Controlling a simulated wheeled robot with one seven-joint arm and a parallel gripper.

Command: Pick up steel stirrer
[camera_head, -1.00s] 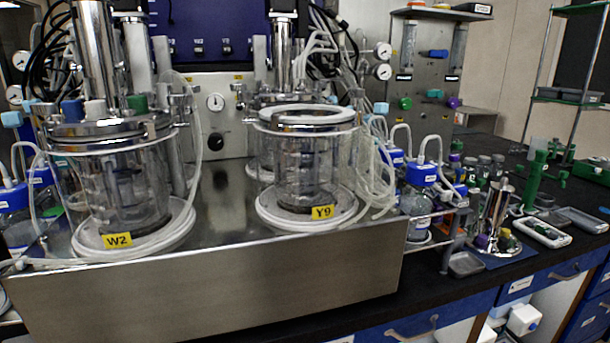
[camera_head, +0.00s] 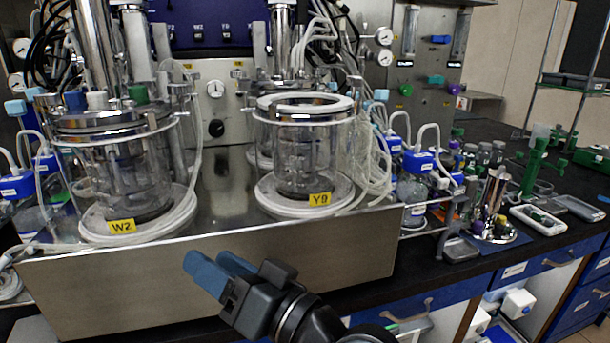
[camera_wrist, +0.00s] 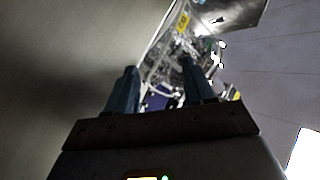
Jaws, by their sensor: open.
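An upright shiny steel piece (camera_head: 492,200) stands at the right on the bench, with a round base and small coloured parts around it. It looks like the steel stirrer, but I cannot be sure. My gripper (camera_head: 212,262) is in front of the bioreactors' steel base, its blue fingers apart and empty, far to the left of that piece. In the wrist view my gripper (camera_wrist: 158,70) also shows open fingers with nothing held between them. I cannot make out the stirrer in that dark, tilted view.
Two glass bioreactors, W2 (camera_head: 128,185) and Y9 (camera_head: 304,155), stand on a steel base (camera_head: 215,280). Blue-capped bottles (camera_head: 412,185) and tubing crowd the space left of the steel piece. A white tray (camera_head: 538,220) and a green stand (camera_head: 536,158) are to its right.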

